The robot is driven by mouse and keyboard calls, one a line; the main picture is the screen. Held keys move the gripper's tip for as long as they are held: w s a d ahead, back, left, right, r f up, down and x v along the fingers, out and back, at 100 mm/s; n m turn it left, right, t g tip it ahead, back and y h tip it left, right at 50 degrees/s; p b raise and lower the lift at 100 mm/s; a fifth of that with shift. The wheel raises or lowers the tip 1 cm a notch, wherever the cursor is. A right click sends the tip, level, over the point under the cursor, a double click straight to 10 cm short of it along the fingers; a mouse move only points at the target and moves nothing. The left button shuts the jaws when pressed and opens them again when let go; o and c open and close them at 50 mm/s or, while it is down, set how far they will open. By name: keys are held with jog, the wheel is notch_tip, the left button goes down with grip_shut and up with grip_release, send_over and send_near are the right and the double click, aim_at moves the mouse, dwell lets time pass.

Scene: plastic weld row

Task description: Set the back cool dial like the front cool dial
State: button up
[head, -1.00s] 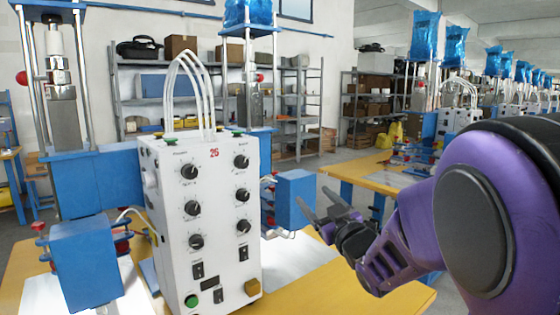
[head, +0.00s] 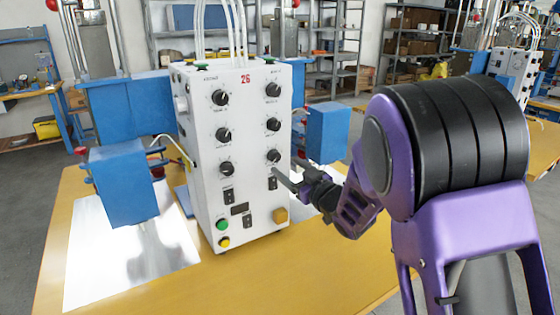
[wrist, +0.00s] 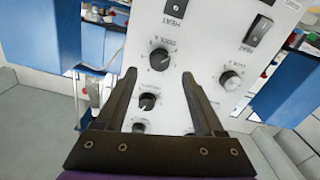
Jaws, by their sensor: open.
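The white control box (head: 248,175) carries two columns of black dials. The lowest dial of the right column (head: 273,156) and the lowest of the left column (head: 226,168) sit above the switches. In the wrist view, a dial marked COOL (wrist: 160,58) lies ahead between my fingertips, and the other column's lowest dial (wrist: 230,80) is right of them. I cannot tell which is front or back, and the exact pointer settings are too small to read. My gripper (head: 288,171) is open and empty at the box's lower right; it also shows in the wrist view (wrist: 158,75).
Blue welding blocks stand left (head: 122,185) and right (head: 328,132) of the box, the right one close behind my gripper. Switches, a green button (head: 222,224) and a yellow knob (head: 281,215) lie below the dials. The yellow table (head: 250,285) is clear in front.

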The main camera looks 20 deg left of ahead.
aim_at(276, 158)
jog(key=x, duration=0.5)
grip_shut()
dwell(0.3)
